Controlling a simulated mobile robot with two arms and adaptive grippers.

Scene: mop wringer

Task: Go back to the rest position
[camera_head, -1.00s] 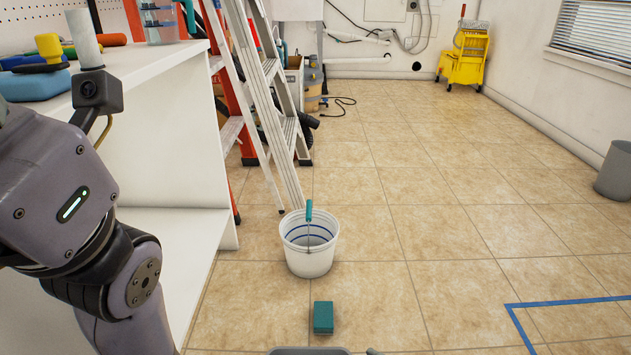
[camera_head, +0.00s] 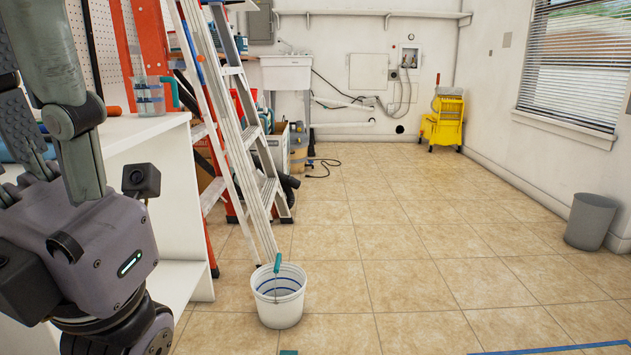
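My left gripper (camera_head: 45,95) stands at the upper left of the head view, fingers pointing up, beside the white workbench. Its fingertips run out of the picture, so I cannot tell whether it is open or shut. I see nothing held in the visible part. My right gripper is not in view. A yellow mop bucket (camera_head: 441,124) with a wringer stands far off against the back wall. A white bucket (camera_head: 280,311) with a teal-gripped handle stands upright on the tiled floor. A teal block (camera_head: 289,352) barely shows at the bottom edge.
A white workbench (camera_head: 150,129) is close on the left, with a clear jug (camera_head: 149,98) on it. Ladders (camera_head: 235,130) lean beside it. A grey bin (camera_head: 590,222) stands by the right wall. The middle floor is clear. Blue tape (camera_head: 560,349) marks the floor at lower right.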

